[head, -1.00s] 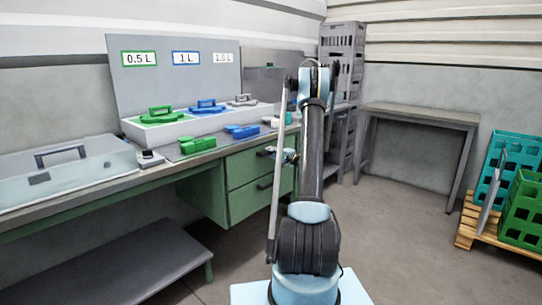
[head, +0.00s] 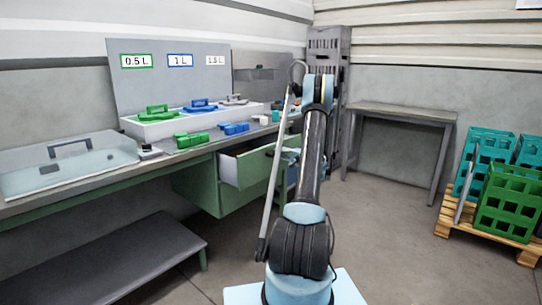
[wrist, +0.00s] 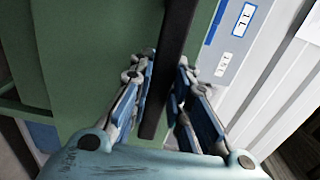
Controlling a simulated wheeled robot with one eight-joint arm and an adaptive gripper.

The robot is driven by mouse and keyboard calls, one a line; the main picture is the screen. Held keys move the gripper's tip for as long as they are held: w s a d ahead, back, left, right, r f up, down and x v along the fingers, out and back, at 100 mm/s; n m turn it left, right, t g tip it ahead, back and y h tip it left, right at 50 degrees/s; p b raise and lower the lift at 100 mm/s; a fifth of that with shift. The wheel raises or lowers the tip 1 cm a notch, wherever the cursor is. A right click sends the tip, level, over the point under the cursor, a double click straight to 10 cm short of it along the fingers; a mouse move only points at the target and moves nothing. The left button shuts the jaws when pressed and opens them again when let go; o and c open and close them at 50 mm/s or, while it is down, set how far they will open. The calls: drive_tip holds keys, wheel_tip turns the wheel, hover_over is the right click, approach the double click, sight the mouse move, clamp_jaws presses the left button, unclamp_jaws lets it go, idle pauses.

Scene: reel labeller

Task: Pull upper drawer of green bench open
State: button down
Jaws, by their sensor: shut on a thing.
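The green bench's upper drawer (head: 255,165) stands pulled out in the head view, with its light grey side and part of its inside showing. In the wrist view its green front (wrist: 95,50) fills the left and middle. A dark bar handle (wrist: 178,35) runs from the top down between the fingers. My gripper (wrist: 165,72) is shut on this handle, one finger on each side. In the head view the gripper (head: 290,155) is partly hidden behind my arm at the drawer front. The lower drawer (head: 238,197) below looks shut.
The bench top (head: 105,182) carries a clear-lidded box (head: 65,165), green blocks (head: 191,140), blue blocks (head: 236,129) and a white tray (head: 150,130) of coloured handled pieces. A low grey shelf (head: 110,255) stands at left. Crates on a pallet (head: 450,215) stand right; floor between is clear.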

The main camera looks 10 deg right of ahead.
drive_tip(key=v, duration=1.6)
drive_tip(key=shift+s+d, duration=0.15)
drive_tip(key=shift+s, duration=0.05)
drive_tip(key=shift+f, duration=0.15)
drive_tip(key=c, duration=1.5)
unclamp_jaws()
drive_tip(key=shift+w+f, duration=0.1)
drive_tip(key=v, duration=1.2)
drive_tip(key=shift+d, duration=0.1)
